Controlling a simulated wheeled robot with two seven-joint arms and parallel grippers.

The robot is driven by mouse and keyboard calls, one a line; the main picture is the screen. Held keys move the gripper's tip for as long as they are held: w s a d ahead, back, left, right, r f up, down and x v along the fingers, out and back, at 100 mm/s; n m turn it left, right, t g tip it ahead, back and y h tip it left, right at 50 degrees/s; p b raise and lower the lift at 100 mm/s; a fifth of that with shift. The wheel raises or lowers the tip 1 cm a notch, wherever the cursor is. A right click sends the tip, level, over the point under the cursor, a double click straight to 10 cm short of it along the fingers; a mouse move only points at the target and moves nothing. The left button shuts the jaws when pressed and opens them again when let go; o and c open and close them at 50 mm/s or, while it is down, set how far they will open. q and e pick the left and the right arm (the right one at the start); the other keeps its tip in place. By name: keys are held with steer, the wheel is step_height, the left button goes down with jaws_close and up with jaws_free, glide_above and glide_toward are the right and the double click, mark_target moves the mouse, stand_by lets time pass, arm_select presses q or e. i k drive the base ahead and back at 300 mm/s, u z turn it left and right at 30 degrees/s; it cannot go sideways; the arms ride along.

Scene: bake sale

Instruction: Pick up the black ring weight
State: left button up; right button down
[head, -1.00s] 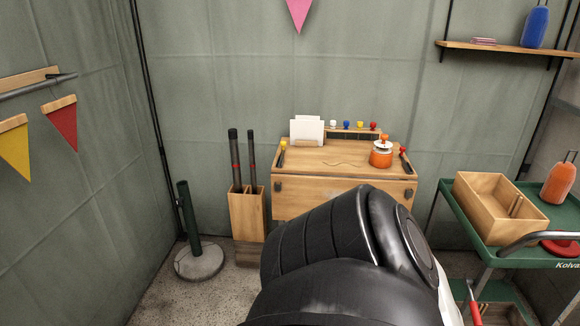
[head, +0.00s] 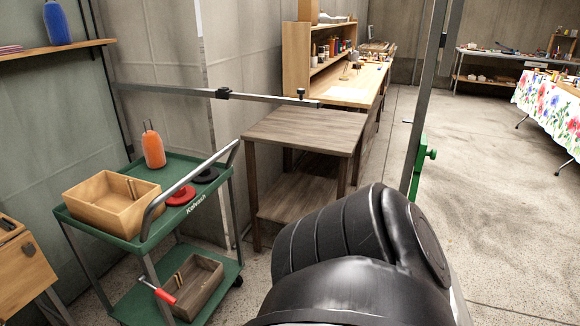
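A black ring weight (head: 205,175) lies flat on the top shelf of the green cart (head: 150,236), at its back right corner. A red ring weight (head: 180,195) lies just left of it and a little nearer. The cart's grey handle passes in front of the two rings. A black arm part of mine fills the bottom middle of the head view. Neither of my grippers shows.
On the cart are a wooden box (head: 112,205) and an orange bottle (head: 153,148); a darker crate (head: 190,285) sits on its lower shelf. A brown wooden table (head: 305,130) stands right of the cart. Open floor (head: 490,230) lies on the right.

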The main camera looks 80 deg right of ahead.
mark_target(210, 174)
steer(key=z, duration=2.1)
steer(key=k, duration=0.4)
steer(key=z, duration=0.65)
steer(key=i, duration=1.75)
steer(key=u, duration=0.8)
